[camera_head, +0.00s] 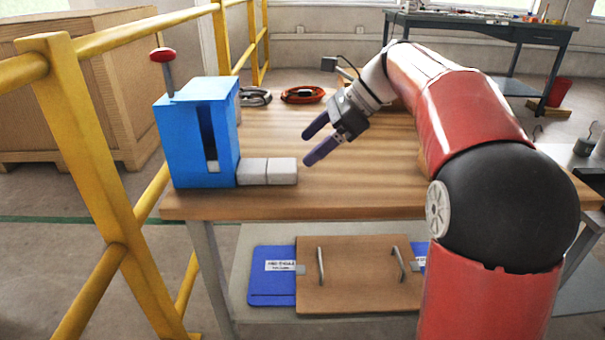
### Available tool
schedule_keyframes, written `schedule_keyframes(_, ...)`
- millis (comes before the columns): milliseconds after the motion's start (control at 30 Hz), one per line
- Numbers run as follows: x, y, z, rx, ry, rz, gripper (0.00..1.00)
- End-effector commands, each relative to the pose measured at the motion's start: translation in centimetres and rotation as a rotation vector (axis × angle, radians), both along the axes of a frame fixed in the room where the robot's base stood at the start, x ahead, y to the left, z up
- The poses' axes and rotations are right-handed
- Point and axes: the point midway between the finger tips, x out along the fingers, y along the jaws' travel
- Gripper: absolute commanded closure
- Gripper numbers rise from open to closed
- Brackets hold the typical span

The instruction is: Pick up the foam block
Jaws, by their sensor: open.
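Two pale grey blocks sit side by side on the wooden table, against the right side of a blue tester (195,135). They are a left block (252,171) and a right block (283,171). I cannot tell for sure which of them is foam. The tester has a dark slot and a lever with a red knob (162,55). My gripper (311,147) is open and empty, with dark fingers pointing left and down. It is above and to the right of the right block, apart from it.
A yellow railing (88,140) stands left of the table (350,190). An orange coiled cable (302,95) and a grey coil (256,97) lie at the table's back. The table front, right of the blocks, is clear. A lower shelf holds a brown board (358,285) with handles.

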Motion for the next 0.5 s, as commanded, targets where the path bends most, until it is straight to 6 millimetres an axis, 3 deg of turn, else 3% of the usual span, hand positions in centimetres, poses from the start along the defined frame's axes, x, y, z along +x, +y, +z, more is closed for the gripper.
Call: schedule_keyframes(500, 0.9, 3.6, -3.8, 0.008, 0.018, -0.006, 0.2)
